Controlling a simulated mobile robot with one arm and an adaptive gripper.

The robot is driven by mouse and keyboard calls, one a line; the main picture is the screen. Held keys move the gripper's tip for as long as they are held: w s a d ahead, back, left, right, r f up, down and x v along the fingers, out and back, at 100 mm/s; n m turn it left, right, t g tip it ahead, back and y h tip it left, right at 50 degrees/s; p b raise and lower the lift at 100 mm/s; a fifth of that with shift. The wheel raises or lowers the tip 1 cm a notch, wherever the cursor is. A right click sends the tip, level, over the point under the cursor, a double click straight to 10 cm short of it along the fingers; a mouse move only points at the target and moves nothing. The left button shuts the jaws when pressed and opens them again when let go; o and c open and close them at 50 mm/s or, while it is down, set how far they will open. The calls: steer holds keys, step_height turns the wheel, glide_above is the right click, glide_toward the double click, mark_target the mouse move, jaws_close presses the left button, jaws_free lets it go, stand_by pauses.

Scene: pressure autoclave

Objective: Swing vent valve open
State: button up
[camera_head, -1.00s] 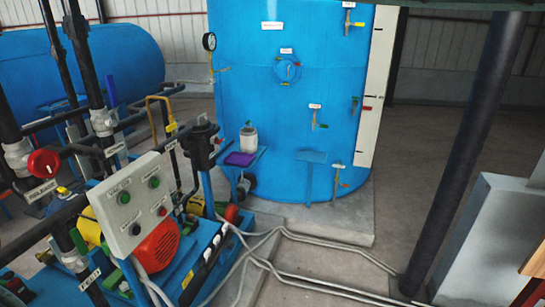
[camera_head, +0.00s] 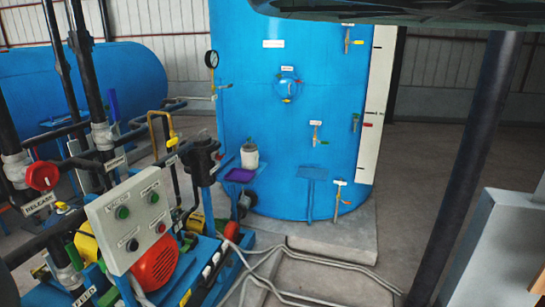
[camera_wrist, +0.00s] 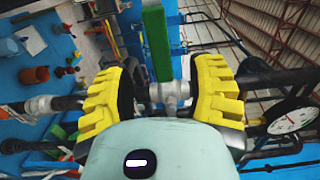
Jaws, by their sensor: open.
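My gripper (camera_wrist: 165,84) is open in the wrist view, its two yellow ribbed fingers spread wide. A grey valve body (camera_wrist: 172,96) on a pipe shows between the fingers. A green lever (camera_wrist: 157,40) extends up the picture from beside that body. The fingers do not appear closed on either part; I cannot tell whether they touch. No readable label shows here, so I cannot confirm that this is the vent valve. The head view does not show my gripper. There, several small labelled valves, including one at upper right (camera_head: 346,38), are on the upright blue tank (camera_head: 245,110).
A round gauge (camera_wrist: 292,118) and dark pipes lie close right of my gripper. In the head view, a control box (camera_head: 128,220), a red handwheel (camera_head: 42,175) and black pipes crowd the left. A black post (camera_head: 465,160) stands right. Floor between tank and post is open.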

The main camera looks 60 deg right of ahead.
steer(key=shift+p+x, duration=1.6)
steer(key=shift+x, duration=1.25)
steer(key=shift+w+d, duration=0.1)
steer(key=shift+d, duration=0.1)
steer(key=shift+a+f, duration=0.1)
jaws_close()
